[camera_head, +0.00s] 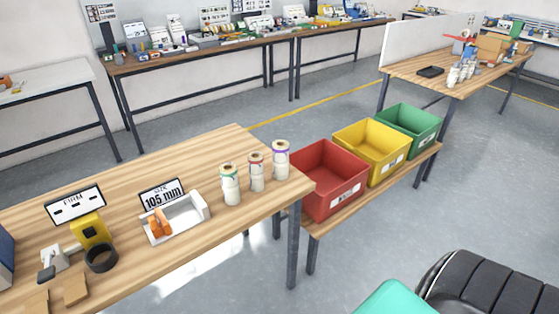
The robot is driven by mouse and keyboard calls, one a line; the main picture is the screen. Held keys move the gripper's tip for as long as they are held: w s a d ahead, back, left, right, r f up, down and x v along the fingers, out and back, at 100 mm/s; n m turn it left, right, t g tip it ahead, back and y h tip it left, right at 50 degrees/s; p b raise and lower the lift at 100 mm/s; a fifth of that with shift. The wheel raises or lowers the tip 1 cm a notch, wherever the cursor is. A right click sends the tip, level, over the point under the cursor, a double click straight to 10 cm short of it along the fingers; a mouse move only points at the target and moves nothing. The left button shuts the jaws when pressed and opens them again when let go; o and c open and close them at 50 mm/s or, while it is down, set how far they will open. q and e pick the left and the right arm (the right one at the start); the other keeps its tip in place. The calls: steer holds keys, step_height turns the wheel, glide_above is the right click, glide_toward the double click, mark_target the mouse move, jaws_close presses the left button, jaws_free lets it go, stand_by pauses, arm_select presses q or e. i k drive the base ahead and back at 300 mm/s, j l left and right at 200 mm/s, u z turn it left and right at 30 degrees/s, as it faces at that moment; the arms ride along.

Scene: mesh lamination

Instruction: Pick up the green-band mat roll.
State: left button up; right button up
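The green-band mat roll (230,185) stands upright near the right end of the wooden table. It is a white roll with a green band near its top, leftmost of three similar rolls. A red-brown-band roll (257,172) stands just right of it, and a purple-band roll (281,160) stands farther right and back. Nothing touches the green-band roll from above. Neither of my grippers shows in the head view.
The wooden table (130,180) also holds a white tray (185,226) with an orange item, a "105 mm" sign (162,194) and a yellow device (91,232). Red (328,182), yellow (371,152) and green (409,131) bins stand on a low bench beyond the table's right end.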

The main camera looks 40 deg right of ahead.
mark_target(228, 170)
steer(key=i+j, duration=0.2)
steer(key=i, duration=0.25)
steer(key=i+z, duration=0.1)
steer(key=z, duration=0.3)
steer(key=j+z, duration=0.1)
steer(key=z, duration=0.3)
steer(key=i+z, duration=0.15)
steer(key=z, duration=0.25)
steer(key=k+j, duration=0.05)
